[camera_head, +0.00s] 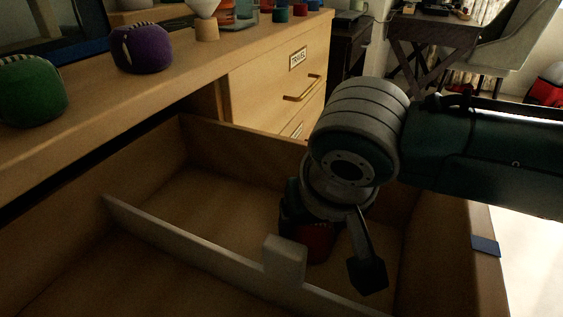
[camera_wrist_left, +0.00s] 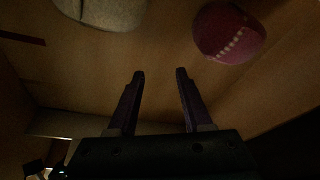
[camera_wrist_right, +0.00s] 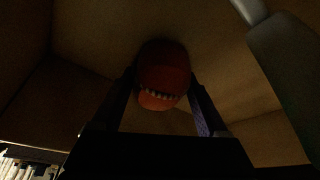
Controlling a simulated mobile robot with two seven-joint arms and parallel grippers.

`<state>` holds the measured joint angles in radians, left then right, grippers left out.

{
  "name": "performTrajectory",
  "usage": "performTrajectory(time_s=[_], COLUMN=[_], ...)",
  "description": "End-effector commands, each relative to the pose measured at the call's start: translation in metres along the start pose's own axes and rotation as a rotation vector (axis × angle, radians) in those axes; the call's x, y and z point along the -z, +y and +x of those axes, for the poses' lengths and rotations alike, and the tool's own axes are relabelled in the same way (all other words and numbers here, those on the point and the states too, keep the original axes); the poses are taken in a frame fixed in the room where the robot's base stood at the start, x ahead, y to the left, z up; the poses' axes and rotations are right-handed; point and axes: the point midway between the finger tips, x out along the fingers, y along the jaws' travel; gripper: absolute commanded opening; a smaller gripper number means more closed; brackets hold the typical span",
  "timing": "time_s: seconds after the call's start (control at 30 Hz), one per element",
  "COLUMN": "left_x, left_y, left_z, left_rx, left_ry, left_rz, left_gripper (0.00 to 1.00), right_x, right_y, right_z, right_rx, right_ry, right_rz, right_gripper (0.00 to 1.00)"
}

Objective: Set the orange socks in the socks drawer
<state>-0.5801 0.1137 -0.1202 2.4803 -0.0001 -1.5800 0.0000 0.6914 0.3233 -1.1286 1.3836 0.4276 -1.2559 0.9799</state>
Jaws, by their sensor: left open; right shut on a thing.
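The orange socks are a rolled red-orange ball with a pale stitched row, held between the fingers in the right wrist view (camera_wrist_right: 164,68). They show dark red low inside an open wooden drawer (camera_head: 210,205) in the head view (camera_head: 318,244). My right gripper (camera_head: 316,226) reaches down into the compartment beyond the pale divider and is shut on them. Whether they touch the drawer floor is unclear. No label on this drawer is readable. My left gripper (camera_wrist_left: 160,80) is open and empty in the left wrist view and outside the head view.
The divider (camera_head: 185,239) has a raised tab. A purple ball (camera_head: 142,48) and a green ball (camera_head: 34,91) sit on the dresser top. A closed labelled drawer (camera_head: 270,88) stands behind. A magenta ball (camera_wrist_left: 229,32) and a grey item (camera_wrist_left: 103,10) lie beyond my left fingers.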

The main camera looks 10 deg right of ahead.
Motion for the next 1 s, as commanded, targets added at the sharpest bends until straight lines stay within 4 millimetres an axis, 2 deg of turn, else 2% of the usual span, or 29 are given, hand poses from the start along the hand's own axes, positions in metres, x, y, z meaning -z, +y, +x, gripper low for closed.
performTrajectory(time_s=[0.27,0.3,0.5,0.77,0.87,1.0], left_x=[0.000,0.000,-0.001,0.000,0.002,0.008], left_y=[-0.002,-0.002,-0.003,-0.003,-0.003,-0.003], left_z=[0.000,0.000,0.000,-0.001,-0.009,-0.027], left_rx=[0.005,0.005,0.008,0.008,0.007,0.006], left_ry=[-0.001,-0.001,-0.002,-0.001,-0.002,-0.002], left_rz=[0.006,0.007,0.010,0.009,0.009,0.008], left_gripper=[0.50,0.50,0.50,0.50,0.50,0.50], right_x=[-0.001,-0.001,0.000,0.001,0.002,0.004], right_y=[0.000,0.000,0.000,0.000,-0.001,0.000], right_z=[0.002,0.002,0.001,-0.001,-0.014,-0.044], right_rx=[0.001,0.001,0.001,0.000,0.003,0.003], right_ry=[0.000,0.001,0.001,0.002,0.001,0.002], right_rz=[0.000,-0.001,-0.001,-0.001,-0.001,-0.002], right_gripper=[0.22,0.79,1.00,1.00,1.00,1.00])
